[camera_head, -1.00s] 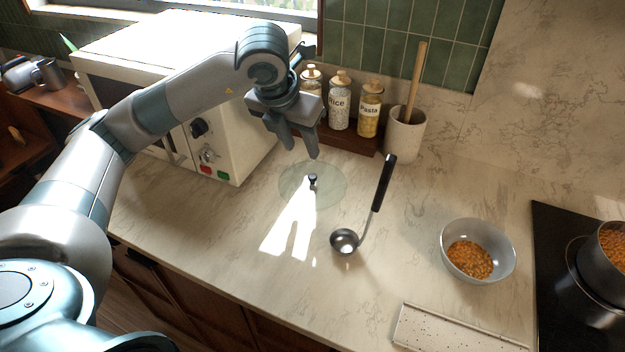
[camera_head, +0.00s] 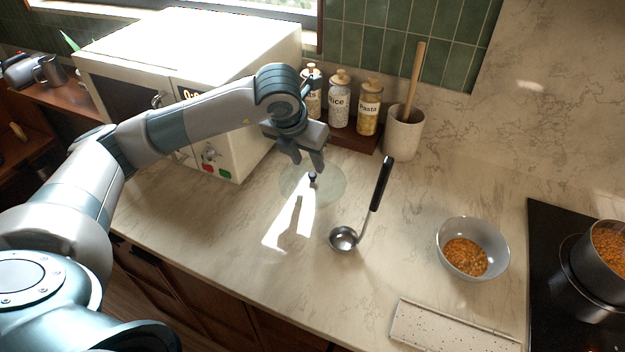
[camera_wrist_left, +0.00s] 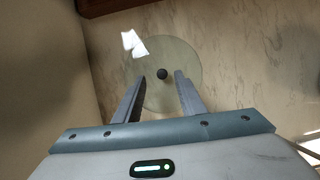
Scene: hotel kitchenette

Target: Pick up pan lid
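The pan lid (camera_head: 332,190) is a round, clear glass disc with a small dark knob. It lies flat on the counter between the microwave and the ladle. It also shows in the left wrist view (camera_wrist_left: 183,58), with its knob just beyond and between the fingertips. My left gripper (camera_head: 310,166) is open and empty, pointing down just above the knob; it also shows in the wrist view (camera_wrist_left: 160,80). Part of the lid's far side is hidden behind the fingers in the head view. My right gripper is not in view.
A white microwave (camera_head: 225,140) is at left. Jars (camera_head: 339,101) and a utensil crock (camera_head: 403,135) stand behind. A bowl (camera_head: 490,237) and a speckled tray (camera_head: 450,330) are at right.

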